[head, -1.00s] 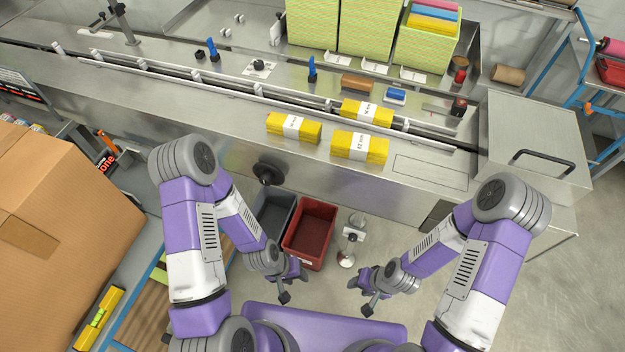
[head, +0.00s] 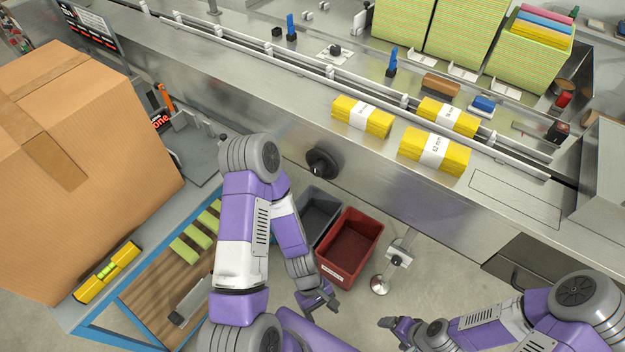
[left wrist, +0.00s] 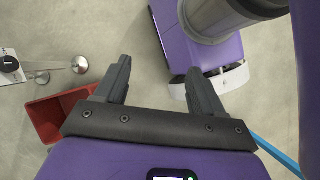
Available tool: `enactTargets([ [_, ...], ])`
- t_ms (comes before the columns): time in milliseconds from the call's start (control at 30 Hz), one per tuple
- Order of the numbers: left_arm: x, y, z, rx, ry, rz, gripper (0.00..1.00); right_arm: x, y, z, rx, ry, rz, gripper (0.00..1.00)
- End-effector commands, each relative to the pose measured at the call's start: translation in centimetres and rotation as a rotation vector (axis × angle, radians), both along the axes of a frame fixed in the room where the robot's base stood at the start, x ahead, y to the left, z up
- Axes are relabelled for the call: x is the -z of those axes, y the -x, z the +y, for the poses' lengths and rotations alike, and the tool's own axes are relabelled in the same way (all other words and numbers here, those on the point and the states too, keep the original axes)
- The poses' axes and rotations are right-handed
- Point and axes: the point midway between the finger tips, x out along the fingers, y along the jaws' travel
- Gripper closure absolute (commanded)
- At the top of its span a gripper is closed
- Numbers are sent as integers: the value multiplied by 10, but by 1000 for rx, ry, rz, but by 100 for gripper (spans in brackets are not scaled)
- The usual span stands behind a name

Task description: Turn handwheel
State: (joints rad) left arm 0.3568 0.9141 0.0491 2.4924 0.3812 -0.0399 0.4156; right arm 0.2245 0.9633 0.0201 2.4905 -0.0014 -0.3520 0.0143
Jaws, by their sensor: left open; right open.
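The black handwheel (head: 322,163) sits on the front face of the steel machine, in the middle of the head view. My left gripper (head: 320,301) is below it in the picture, in front of the red bin, and apart from the wheel. In the left wrist view its two fingers (left wrist: 160,85) stand wide apart with nothing between them, above the floor. My right gripper (head: 388,326) is low in the head view, right of the left gripper, away from the wheel. It is open, and I see nothing held in it.
A red bin (head: 374,232) and a grey bin (head: 306,201) stand below the handwheel. Yellow cloth packs (head: 433,151) lie on the machine top. A large cardboard box (head: 85,150) and a blue-framed bench (head: 85,322) are at the left.

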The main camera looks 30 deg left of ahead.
Motion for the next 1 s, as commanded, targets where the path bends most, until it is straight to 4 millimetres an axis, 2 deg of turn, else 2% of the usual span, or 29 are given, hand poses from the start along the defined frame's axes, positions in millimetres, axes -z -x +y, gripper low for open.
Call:
enactTargets([
  [33,-9,8,-2,-192,12,139,31,-1,0,0,0,0,1,16],
  [133,-32,14,-15,-606,52,454,31,-1,0,0,0,0,1,16],
  [267,-71,-5,-35,-1153,161,915,31,-1,0,0,0,0,1,16],
  [367,-102,-42,-37,-1530,303,1297,31,0,1,0,0,0,1,16],
  [433,-123,-75,-27,-1749,443,1575,31,0,1,0,-1,0,2,16],
  [500,-141,-110,-6,-1918,625,1862,31,0,1,0,0,0,2,16],
  [567,-155,-138,21,-2005,814,2107,31,0,1,0,0,0,2,16],
  [600,-162,-154,41,1976,-928,-2201,31,0,1,0,1,0,1,16],
  [700,-178,-182,96,1563,-1038,-2042,31,0,1,0,0,0,2,16],
  [800,-188,-194,144,1253,-1126,-1931,31,1,1,0,0,0,2,16],
  [900,-195,-197,176,1057,-1183,-1864,31,1,1,0,0,0,2,16],
  [1000,-198,-198,192,962,-1212,-1832,31,1,1,0,-1,0,2,16],
])
